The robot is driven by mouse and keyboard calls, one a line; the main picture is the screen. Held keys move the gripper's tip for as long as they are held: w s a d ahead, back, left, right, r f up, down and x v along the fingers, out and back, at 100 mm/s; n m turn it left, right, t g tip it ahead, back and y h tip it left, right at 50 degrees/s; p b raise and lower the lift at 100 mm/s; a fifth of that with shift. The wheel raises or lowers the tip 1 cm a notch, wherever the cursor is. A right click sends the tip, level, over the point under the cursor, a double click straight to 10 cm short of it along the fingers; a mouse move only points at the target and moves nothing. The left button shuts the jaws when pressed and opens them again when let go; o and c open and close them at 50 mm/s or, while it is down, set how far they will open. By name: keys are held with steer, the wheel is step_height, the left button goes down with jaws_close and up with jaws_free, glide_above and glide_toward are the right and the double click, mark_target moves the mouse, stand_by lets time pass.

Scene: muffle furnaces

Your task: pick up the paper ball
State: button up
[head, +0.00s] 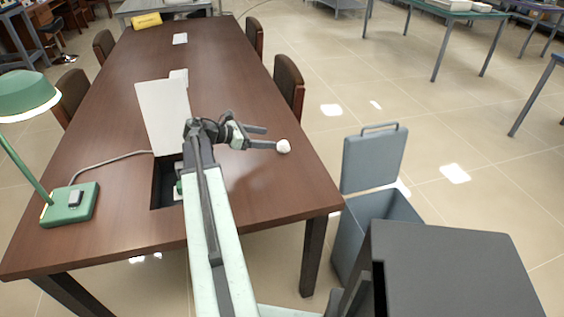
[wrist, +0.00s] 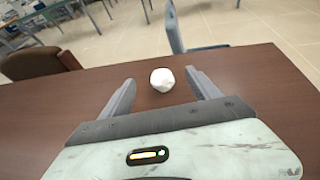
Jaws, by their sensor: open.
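The white paper ball (head: 283,146) lies on the brown wooden table (head: 120,110) near its right edge. In the wrist view the paper ball (wrist: 162,79) sits just ahead, between the lines of the two fingers and near their tips. My gripper (head: 262,138) is open and empty, low over the table, with its fingers pointing right toward the ball. The open fingers also show in the wrist view (wrist: 163,90). I cannot tell whether a finger touches the ball.
A green lamp (head: 70,202) stands at the table's left. A white panel (head: 163,115) stands by an opening in the tabletop. Chairs (head: 289,85) line the table. A blue-grey bin (head: 375,225) with a raised lid stands right of the table, beside a dark box (head: 455,270).

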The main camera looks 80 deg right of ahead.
mark_target(283, 146)
step_height(283, 146, down, 4)
steer(key=shift+r+b, duration=0.25)
steer(key=shift+b, duration=0.6)
steer(key=shift+s+r, duration=0.1)
steer(key=shift+s, duration=0.05)
steer(key=b+x, duration=0.2)
steer(key=x, duration=0.6)
steer(key=shift+d+b, duration=0.1)
steer(key=shift+b, duration=0.3)
steer(key=shift+r, duration=0.1)
steer(key=c, duration=1.3)
step_height(283, 146, up, 10)
steer(key=p, duration=1)
steer(key=shift+r, duration=0.15)
steer(key=shift+c, duration=0.2)
